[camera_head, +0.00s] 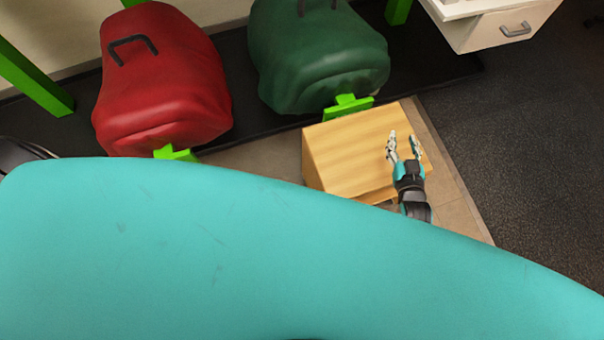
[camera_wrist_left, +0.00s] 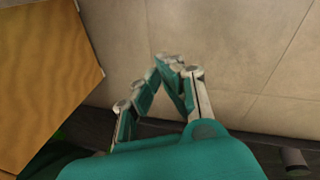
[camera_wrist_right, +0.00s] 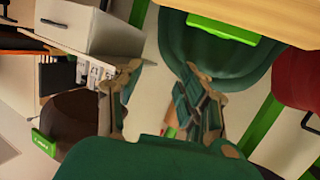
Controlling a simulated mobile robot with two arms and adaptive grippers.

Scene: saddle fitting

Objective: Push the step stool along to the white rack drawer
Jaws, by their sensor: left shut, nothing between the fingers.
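The step stool (camera_head: 345,150) is a light wooden block-like stool on the tiled floor, right of centre in the head view. Its wood also shows at the left of the left wrist view (camera_wrist_left: 45,65) and along the top of the right wrist view (camera_wrist_right: 265,14). The white rack drawer (camera_head: 505,28), with a grey handle, is at the upper right. My right gripper (camera_head: 403,144) is open and empty, overlapping the stool's right side in the picture; contact is unclear. My left gripper (camera_wrist_left: 167,62) is shut and empty beside the stool, hidden in the head view.
A red saddle-like cover (camera_head: 165,80) and a dark green one (camera_head: 315,55) rest on bright green supports behind the stool. Dark flooring (camera_head: 510,130) right of the stool is clear. My large teal part hides the lower head view.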

